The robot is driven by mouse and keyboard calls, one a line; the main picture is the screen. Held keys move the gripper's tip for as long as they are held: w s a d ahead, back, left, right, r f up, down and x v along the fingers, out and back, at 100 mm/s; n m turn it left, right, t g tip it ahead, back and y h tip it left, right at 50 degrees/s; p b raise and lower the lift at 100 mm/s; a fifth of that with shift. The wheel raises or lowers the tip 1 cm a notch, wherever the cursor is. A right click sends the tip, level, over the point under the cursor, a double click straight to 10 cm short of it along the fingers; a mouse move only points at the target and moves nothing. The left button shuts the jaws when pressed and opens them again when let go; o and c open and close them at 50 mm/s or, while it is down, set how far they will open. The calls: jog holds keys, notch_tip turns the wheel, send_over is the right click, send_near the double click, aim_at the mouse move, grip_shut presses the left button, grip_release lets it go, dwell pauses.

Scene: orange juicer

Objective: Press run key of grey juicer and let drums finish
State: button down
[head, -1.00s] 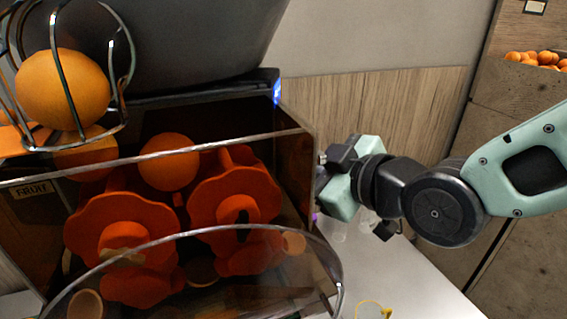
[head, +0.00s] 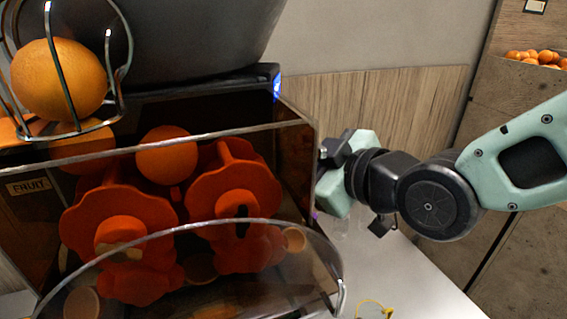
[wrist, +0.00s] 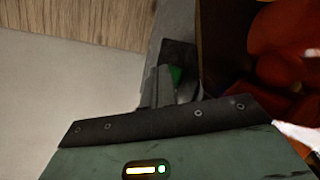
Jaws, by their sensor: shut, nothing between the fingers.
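The grey juicer (head: 190,88) fills the left of the head view. Its two orange-red drums, left (head: 118,235) and right (head: 235,198), show behind a clear cover, with an orange (head: 167,155) above and between them. My gripper (head: 324,158) is shut and empty at the juicer's right side wall. In the wrist view my shut fingers (wrist: 158,88) reach to a dark panel (wrist: 180,54) on that side. A green key (wrist: 176,75) shows right beside the fingertips, partly hidden by them. I cannot tell whether they touch it.
A wire basket (head: 112,60) holds an orange (head: 58,78) at upper left. The curved clear front guard (head: 200,226) juts forward. A white counter (head: 385,265) lies below my arm. Oranges (head: 530,57) sit in a wooden unit at far right.

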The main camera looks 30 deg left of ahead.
jog(key=shift+s+a+b, duration=0.15)
jog(key=shift+a+b, duration=0.2)
jog(key=shift+a, duration=0.1)
dwell(1.0)
jog(key=shift+d, duration=0.1)
jog(key=shift+w+d, duration=0.25)
jog(key=shift+d, duration=0.45)
jog(key=shift+d, duration=0.1)
jog(key=shift+w+d+p, duration=0.3)
jog(key=shift+d, duration=0.45)
jog(key=shift+w+d+p, duration=0.25)
jog(key=shift+d, duration=0.55)
jog(key=shift+w+d+p, duration=0.3)
jog(key=shift+d, duration=0.45)
